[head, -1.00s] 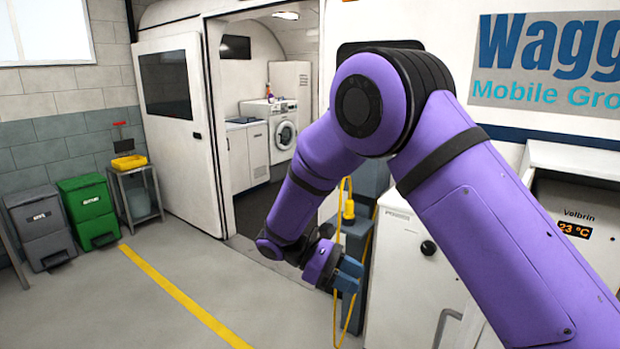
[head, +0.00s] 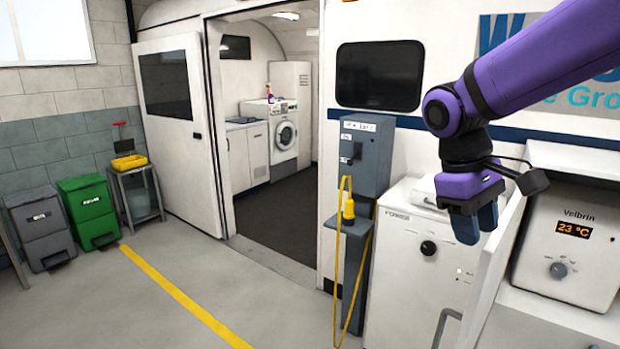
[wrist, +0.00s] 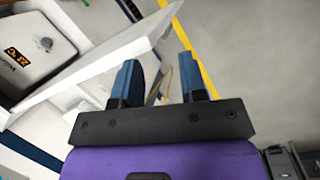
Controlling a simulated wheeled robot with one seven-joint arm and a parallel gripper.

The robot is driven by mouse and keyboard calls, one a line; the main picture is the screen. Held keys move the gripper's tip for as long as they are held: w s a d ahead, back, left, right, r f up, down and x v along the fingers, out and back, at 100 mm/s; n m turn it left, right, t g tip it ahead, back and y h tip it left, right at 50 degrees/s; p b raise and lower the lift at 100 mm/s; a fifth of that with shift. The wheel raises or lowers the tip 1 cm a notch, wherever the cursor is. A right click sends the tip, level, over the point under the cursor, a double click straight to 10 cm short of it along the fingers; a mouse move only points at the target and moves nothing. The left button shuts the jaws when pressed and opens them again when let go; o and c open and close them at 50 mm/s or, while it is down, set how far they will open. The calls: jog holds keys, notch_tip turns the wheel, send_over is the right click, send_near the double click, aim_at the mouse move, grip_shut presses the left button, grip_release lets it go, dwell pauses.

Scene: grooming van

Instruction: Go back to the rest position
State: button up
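My gripper (head: 476,222) hangs from my purple arm at the right of the head view, with its blue fingers pointing down. It appears in front of the white power cabinet and beside a raised white panel. In the wrist view the two blue fingers (wrist: 160,82) stand apart with nothing between them, so the gripper is open and empty.
A white power cabinet (head: 401,270) and a grey box on a stand (head: 367,150) with a yellow cable stand by the van wall. A Velbrin unit (head: 565,250) sits at the right. Bins (head: 90,210) stand far left. The floor (head: 120,310) at left is clear.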

jog(key=s+d+r+m+t+y, duration=0.1)
jog(key=s+d+r+m+t, duration=0.1)
jog(key=s, duration=0.4)
jog(key=s+d+r+m+t+y, duration=0.1)
jog(key=s+d+m+t+y, duration=0.1)
jog(key=s+t, duration=0.3)
jog(key=shift+s+d+r+m, duration=0.35)
jog(key=shift+s+d+m, duration=0.25)
jog(key=shift+s+m, duration=0.25)
jog(key=shift+d, duration=0.1)
